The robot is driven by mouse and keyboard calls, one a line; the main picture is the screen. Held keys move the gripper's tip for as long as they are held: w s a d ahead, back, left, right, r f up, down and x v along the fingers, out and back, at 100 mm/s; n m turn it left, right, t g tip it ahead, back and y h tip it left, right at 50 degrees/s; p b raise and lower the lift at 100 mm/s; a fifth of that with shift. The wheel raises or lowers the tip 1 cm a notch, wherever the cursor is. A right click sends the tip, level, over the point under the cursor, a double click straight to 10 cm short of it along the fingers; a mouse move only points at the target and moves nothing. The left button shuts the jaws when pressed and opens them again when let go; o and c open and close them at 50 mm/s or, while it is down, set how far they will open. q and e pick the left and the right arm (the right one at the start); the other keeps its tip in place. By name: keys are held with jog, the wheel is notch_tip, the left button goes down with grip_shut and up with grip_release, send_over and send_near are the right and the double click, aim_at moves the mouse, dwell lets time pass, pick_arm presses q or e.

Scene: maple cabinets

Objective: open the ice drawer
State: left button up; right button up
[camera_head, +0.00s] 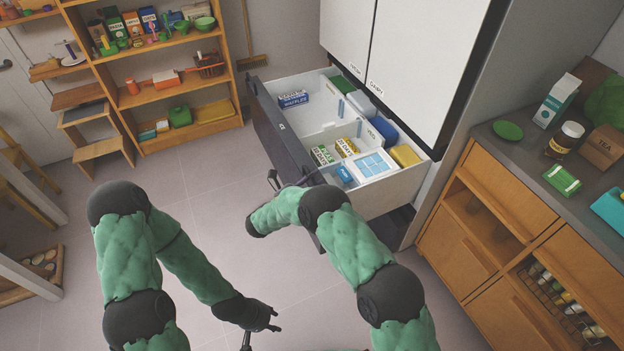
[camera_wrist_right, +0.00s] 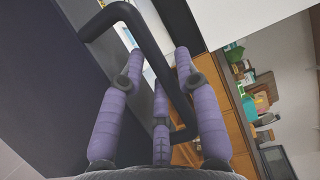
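The drawer with a dark front (camera_head: 275,135), below the white doors, stands pulled out in the head view. Its white inside holds food boxes. Its dark bar handle (camera_wrist_right: 152,45) crosses the right wrist view. My right gripper (camera_wrist_right: 160,55) is at this handle, with the bar running between its spread purple fingers; gaps show beside the bar. In the head view, its fingers show only partly (camera_head: 312,176) in front of the drawer, behind my forearm. My left gripper (camera_head: 262,331) is low over the floor, fingers apart and empty, away from the drawer.
White doors (camera_head: 400,45) rise above the drawer. A wooden cabinet with a dark counter (camera_head: 535,170) stands at right. A wooden shelf (camera_head: 160,95) with food boxes stands at the back left. The tiled floor (camera_head: 205,170) left of the drawer is clear.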

jog(key=v, duration=1.2)
dwell(0.4)
